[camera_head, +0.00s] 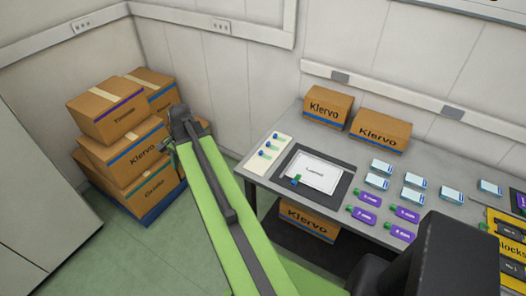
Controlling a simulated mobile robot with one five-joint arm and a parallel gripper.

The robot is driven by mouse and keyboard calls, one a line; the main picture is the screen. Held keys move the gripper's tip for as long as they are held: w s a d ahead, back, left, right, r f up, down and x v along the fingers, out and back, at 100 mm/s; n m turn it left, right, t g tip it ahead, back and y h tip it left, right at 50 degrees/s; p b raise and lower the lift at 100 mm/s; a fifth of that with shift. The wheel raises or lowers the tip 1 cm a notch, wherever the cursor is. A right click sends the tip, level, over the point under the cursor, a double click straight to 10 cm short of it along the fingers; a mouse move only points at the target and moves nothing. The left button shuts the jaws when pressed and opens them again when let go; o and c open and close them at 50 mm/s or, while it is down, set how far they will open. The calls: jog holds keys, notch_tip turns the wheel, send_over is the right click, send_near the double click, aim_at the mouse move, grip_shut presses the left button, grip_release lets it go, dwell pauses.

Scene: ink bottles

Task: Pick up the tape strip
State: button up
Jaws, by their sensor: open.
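I cannot make out a tape strip for certain anywhere in this view. The small blue and green item (295,181) at the front edge of the white sheet (314,172) is too small to identify. My gripper (180,124) is at the far dark end of my green arm, in front of the stacked cartons and left of the table. It is open, with nothing visible in it. Its fingers are small and hard to make out.
The grey table (335,149) holds a cream strip with small blue-green items (268,150), a dark mat (347,183), several white-blue boxes (413,180), several purple-labelled items (370,197), a yellow tray (492,221) and two cartons at the wall. Stacked cartons (135,165) stand left.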

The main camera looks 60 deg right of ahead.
jog(key=s+d+r+m+t+p, duration=0.1)
jog(key=s+d+m, duration=0.35)
jog(key=d, duration=0.35)
jog(key=s+d+r+m+p, duration=0.1)
jog(key=s+d+r+m, duration=0.15)
jog(key=d+m, duration=0.4)
jog(key=m+t+h+p, duration=0.1)
jog(key=m+t, duration=0.1)
jog(key=m, duration=0.7)
send_near(261, 151)
jog(key=f+b, duration=0.1)
jog(key=b, duration=0.2)
jog(key=f+b, duration=0.1)
jog(key=b, duration=0.3)
jog(key=f+b, duration=0.1)
jog(key=b, duration=0.3)
jog(key=shift+w+a, duration=0.35)
jog(key=shift+w+f, duration=0.15)
jog(key=shift+f, duration=0.05)
jog(key=shift+r, duration=0.15)
jog(key=b+x, duration=0.5)
jog(key=shift+w+d+f, duration=0.1)
jog(key=shift+d+f, duration=0.1)
jog(key=shift+r, duration=0.2)
jog(key=c, duration=0.9)
jog(key=shift+c, duration=0.2)
